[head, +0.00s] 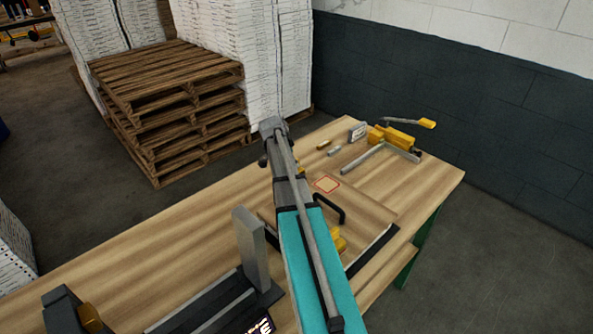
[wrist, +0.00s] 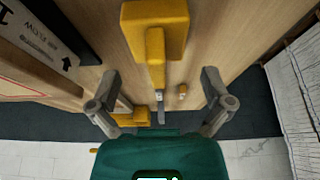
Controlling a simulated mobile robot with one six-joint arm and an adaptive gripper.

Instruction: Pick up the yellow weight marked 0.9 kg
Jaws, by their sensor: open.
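A yellow block (wrist: 172,30) with a narrower raised yellow part lies on the wooden table, at the top centre of the wrist view. It looks like the weight, but I cannot read a 0.9 kg mark. In the head view only a bit of yellow (head: 301,170) shows beside my arm, perhaps the same block. My gripper (wrist: 159,78) is open and empty. Its two grey fingers stand wide apart on either side of the block's line, with the block beyond their tips. My gripper (head: 272,127) is small and its fingers are unclear in the head view.
A flat box (head: 365,208) with a red-edged label and black handle lies right of my arm. Another yellow piece (head: 340,241) is partly hidden there. A yellow clamp (head: 398,138) stands at the table's far end, near small loose parts (head: 334,150). Pallets (head: 170,90) stand behind.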

